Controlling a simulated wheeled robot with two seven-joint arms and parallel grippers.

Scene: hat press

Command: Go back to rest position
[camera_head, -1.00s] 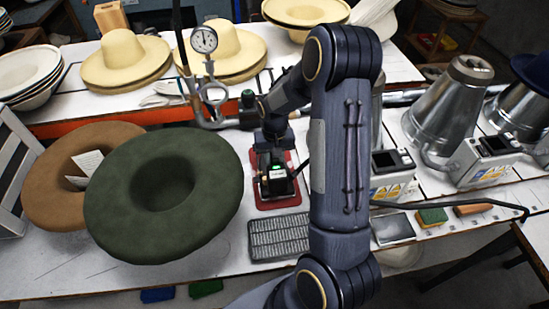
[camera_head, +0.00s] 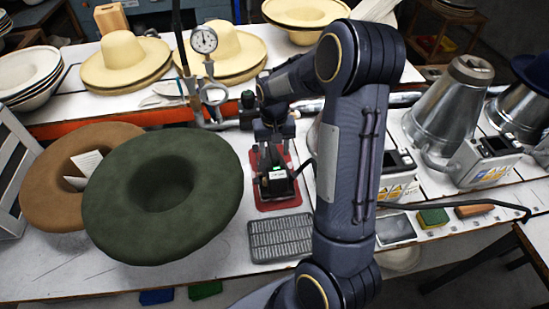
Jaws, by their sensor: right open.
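My right gripper (camera_head: 276,148) points down over a small black device with a label (camera_head: 278,182). Its fingers are apart, and I cannot tell how close they are to the device. The device stands on a red mat (camera_head: 297,203). My right arm comes in from the bottom and bends back toward the mat, hiding part of the table and the machines behind it. My left gripper is not in view.
A green hat (camera_head: 205,210) overlaps a brown hat (camera_head: 45,190) at the left. A grey grid pad (camera_head: 280,238) lies in front of the mat. A pressure gauge (camera_head: 203,40) stands behind. Metal cones (camera_head: 447,108) stand at the right. Straw hats (camera_head: 124,58) fill the back.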

